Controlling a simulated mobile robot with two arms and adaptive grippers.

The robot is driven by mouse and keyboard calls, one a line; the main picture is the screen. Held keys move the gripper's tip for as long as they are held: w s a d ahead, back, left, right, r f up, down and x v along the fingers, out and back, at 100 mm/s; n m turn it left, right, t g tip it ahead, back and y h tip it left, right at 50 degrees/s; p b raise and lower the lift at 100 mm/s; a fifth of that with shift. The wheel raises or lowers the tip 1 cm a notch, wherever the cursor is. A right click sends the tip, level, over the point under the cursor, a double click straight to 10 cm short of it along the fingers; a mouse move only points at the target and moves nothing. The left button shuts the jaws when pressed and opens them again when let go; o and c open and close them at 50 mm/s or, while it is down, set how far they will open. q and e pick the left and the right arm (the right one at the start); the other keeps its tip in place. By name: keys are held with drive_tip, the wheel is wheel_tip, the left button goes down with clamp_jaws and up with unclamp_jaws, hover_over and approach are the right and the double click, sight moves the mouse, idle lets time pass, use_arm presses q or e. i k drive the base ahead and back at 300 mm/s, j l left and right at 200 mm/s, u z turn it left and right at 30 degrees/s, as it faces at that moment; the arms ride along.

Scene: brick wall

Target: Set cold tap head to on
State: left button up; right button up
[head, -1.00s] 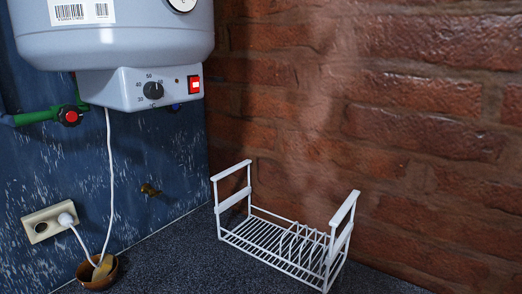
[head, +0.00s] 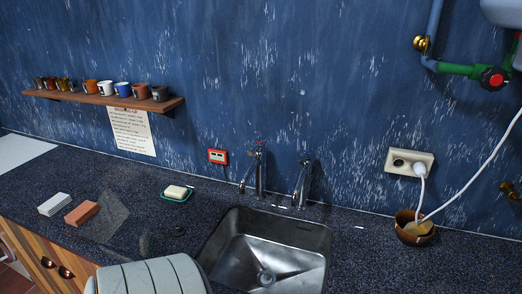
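Two metal taps stand behind the sink (head: 225,240) in the head view. The left tap (head: 259,175) is taller and has a small red mark at its head. The right tap (head: 302,184) is shorter, with a dark head (head: 305,163). I cannot make out a blue mark on it, nor which way either head is turned. No water is seen running into the basin. Neither of my grippers is in view.
A white brick-like block (head: 54,204) and an orange one (head: 82,213) lie at left. A grey ribbed thing (head: 150,275) fills the lower front.

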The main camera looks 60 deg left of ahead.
sight(307, 153)
drive_tip(key=u, duration=1.55)
